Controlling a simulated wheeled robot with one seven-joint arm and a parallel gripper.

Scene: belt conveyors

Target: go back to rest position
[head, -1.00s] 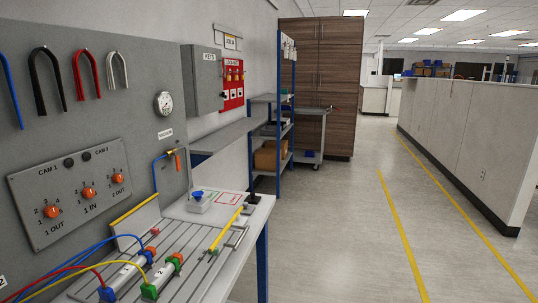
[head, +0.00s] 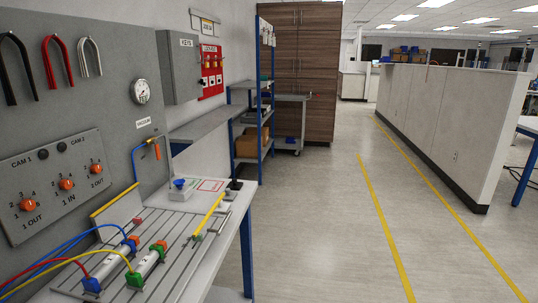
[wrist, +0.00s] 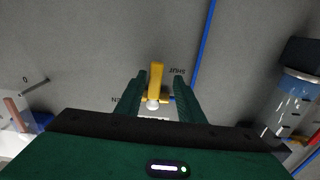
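My gripper (wrist: 160,80) shows only in the wrist view, as two dark green fingers spread apart. A yellow lever (wrist: 156,82) with a pale round end shows in the gap between them, and neither finger visibly touches it. The lever is on a grey panel (wrist: 110,50) with a "SHUT" label beside it. A second label is partly hidden by a finger. In the head view, my arm and gripper do not show. A small valve (head: 152,144) with an orange-yellow handle and a blue hose is on the grey panel there.
A workbench (head: 195,225) with a slotted plate, cylinders and coloured hoses stands at left. Blue shelves (head: 262,110) and a wooden cabinet (head: 312,75) stand behind. The floor (head: 310,210) at centre is clear. A partition wall (head: 450,120) and blue-legged table (head: 530,150) are at right.

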